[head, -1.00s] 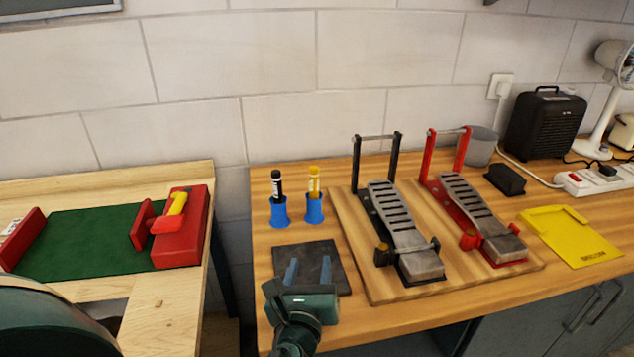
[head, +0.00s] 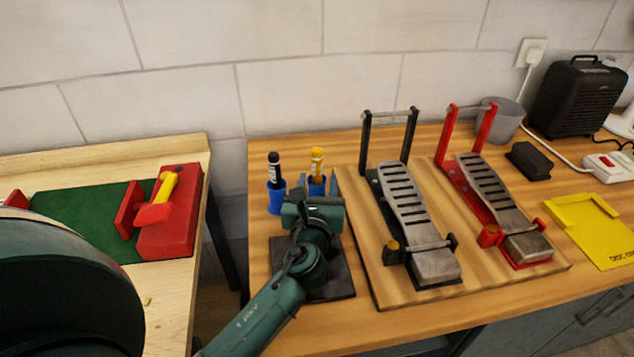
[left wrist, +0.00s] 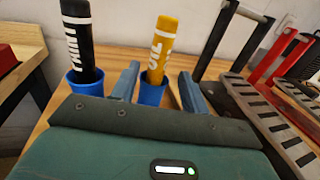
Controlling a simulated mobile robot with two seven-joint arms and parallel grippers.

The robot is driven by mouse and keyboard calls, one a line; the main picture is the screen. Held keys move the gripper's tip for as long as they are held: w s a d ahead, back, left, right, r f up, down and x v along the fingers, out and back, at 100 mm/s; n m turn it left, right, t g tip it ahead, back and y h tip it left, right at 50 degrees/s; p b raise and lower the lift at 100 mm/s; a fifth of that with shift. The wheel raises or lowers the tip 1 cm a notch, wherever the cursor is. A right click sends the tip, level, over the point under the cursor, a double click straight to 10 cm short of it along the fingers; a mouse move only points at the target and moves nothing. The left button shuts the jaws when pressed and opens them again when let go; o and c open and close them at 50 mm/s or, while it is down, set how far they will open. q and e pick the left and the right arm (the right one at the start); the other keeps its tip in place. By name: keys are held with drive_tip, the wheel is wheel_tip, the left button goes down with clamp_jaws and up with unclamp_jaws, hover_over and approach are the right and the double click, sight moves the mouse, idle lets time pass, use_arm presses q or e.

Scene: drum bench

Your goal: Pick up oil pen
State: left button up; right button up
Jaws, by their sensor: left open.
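The yellow oil pen (head: 317,163) stands upright in a blue holder (head: 317,187). My left gripper (head: 317,185) is open, close in front of the yellow pen. In the left wrist view its two fingers (left wrist: 160,88) appear either side of the yellow pen's holder; I cannot tell whether they touch it. My right gripper is not in view.
A wooden board with a black-framed pedal (head: 407,210) and a red-framed pedal (head: 490,205) stands just right of my gripper. A dark mat (head: 335,280) lies beneath my left arm. A red fixture (head: 172,225) sits on the left bench. A yellow tray (head: 592,230) lies far right.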

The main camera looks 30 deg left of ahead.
sight(318, 166)
use_arm(q)
drive_tip(key=x, duration=0.5)
drive_tip(key=shift+w+a+r+p, duration=0.1)
drive_tip(key=shift+w+a+p, duration=0.2)
drive_tip(key=c, duration=0.8)
